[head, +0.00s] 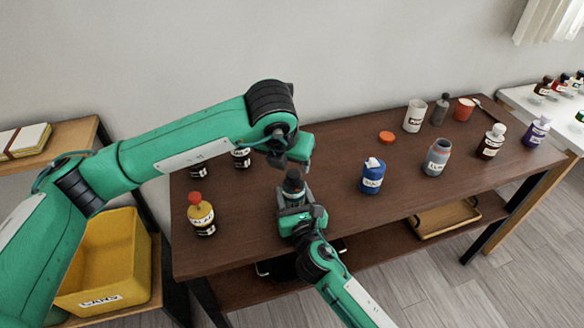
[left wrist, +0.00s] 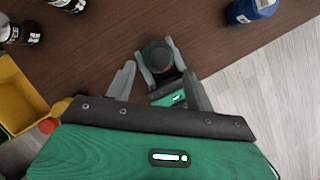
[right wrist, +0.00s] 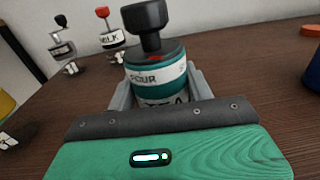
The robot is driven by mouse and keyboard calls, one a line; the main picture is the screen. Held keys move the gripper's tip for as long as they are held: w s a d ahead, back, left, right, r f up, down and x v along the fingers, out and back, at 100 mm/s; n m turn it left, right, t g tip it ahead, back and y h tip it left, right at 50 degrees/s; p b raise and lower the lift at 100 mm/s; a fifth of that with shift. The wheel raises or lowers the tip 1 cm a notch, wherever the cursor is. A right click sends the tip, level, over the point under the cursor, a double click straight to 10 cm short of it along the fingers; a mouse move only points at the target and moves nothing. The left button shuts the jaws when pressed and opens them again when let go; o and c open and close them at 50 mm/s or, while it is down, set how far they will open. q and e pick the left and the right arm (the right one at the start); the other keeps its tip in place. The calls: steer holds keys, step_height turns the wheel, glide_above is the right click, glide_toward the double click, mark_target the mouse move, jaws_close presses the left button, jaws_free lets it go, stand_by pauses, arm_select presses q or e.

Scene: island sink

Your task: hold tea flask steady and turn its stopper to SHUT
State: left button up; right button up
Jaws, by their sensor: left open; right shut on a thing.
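The tea flask (right wrist: 158,85) is teal with a white collar band reading "POUR", a red mark above that word and a partly hidden lower label. Its black stopper (right wrist: 147,25) stands on top. In the head view the flask (head: 293,188) is upright near the table's front edge. My right gripper (head: 294,208) is shut on the flask's body, one finger on each side. My left gripper (head: 291,163) is open and empty just above the flask. In the left wrist view the stopper (left wrist: 158,54) is seen from above, apart from my left fingers.
A yellow-red bottle (head: 201,215) stands left on the table (head: 330,225); dark bottles (head: 241,158) are behind my left arm. A blue bottle (head: 373,177), a grey jar (head: 437,157) and an orange lid (head: 387,137) are to the right. A yellow bin (head: 115,255) is lower left.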

arm_select(q)
steer(key=d+v, duration=0.1)
steer(key=v, duration=0.5)
steer(key=shift+a+r, duration=0.4)
steer(key=shift+a, duration=0.15)
steer(key=shift+s, duration=0.15)
arm_select(e)
steer(key=o, duration=1.1)
